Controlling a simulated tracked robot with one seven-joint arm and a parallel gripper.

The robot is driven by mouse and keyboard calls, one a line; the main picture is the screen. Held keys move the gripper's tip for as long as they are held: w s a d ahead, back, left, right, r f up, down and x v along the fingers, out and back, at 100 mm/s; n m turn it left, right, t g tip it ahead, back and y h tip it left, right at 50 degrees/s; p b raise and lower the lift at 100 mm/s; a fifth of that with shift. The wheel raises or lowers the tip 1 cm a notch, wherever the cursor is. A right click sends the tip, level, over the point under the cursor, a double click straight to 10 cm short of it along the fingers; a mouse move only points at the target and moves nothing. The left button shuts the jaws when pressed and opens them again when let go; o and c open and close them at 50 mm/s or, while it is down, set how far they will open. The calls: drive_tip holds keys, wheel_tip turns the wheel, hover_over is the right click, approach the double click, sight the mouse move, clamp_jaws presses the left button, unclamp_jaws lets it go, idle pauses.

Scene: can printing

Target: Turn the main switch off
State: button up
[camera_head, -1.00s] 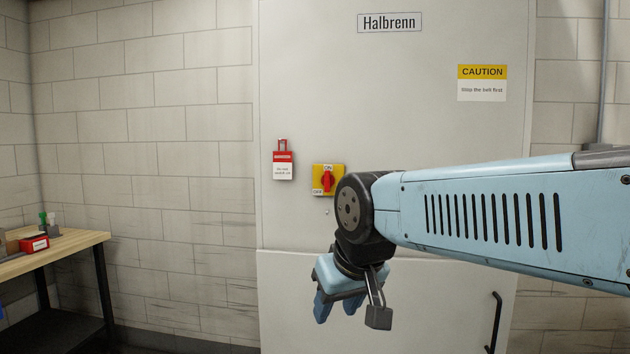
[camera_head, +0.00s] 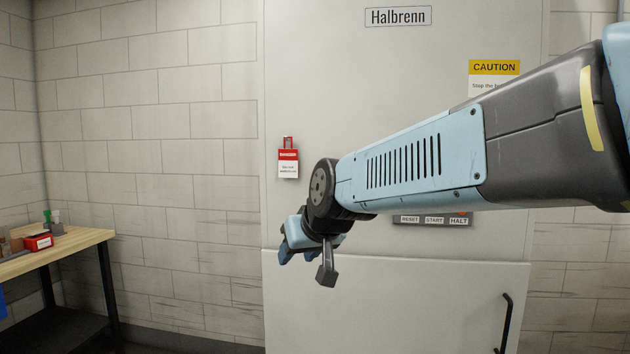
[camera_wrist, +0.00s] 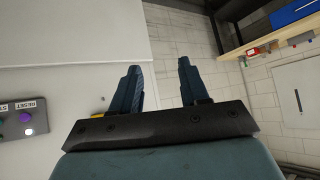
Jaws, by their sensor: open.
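The main switch, a red knob on a yellow plate, is hidden behind my arm in the head view now. In the wrist view a small yellow patch (camera_wrist: 97,115) shows at the left of my gripper's base; it may be the plate's edge. My gripper (camera_head: 296,254) is in front of the grey cabinet (camera_head: 330,75), below and right of a red danger tag. In the wrist view my gripper (camera_wrist: 158,80) has its two blue fingers apart with nothing between them. I cannot tell the switch's setting.
The red and white danger tag (camera_head: 288,160) hangs on the cabinet. A RESET, START, HALT panel (camera_head: 432,221) is partly behind my arm. A yellow caution sign (camera_head: 494,67) and a door handle (camera_head: 505,325) are at the right. A workbench (camera_head: 60,250) stands at the left.

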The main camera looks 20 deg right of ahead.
drive_tip(key=w+d+r+m+t+h, duration=0.1)
drive_tip(key=w+d+r+t, duration=0.15)
drive_tip(key=w, duration=0.55)
drive_tip(key=w+d+r+m+t+h, duration=0.1)
drive_tip(key=w+d+r+t+h, duration=0.15)
drive_tip(key=w, duration=0.45)
drive_tip(key=w+d+r+m+h, duration=0.3)
drive_tip(key=w+d+h, duration=0.4)
drive_tip(key=w+d, duration=1.1)
drive_tip(key=shift+w+d+m+t, duration=0.25)
drive_tip(key=shift+d+m+t, duration=0.15)
drive_tip(key=shift+d+m, duration=0.55)
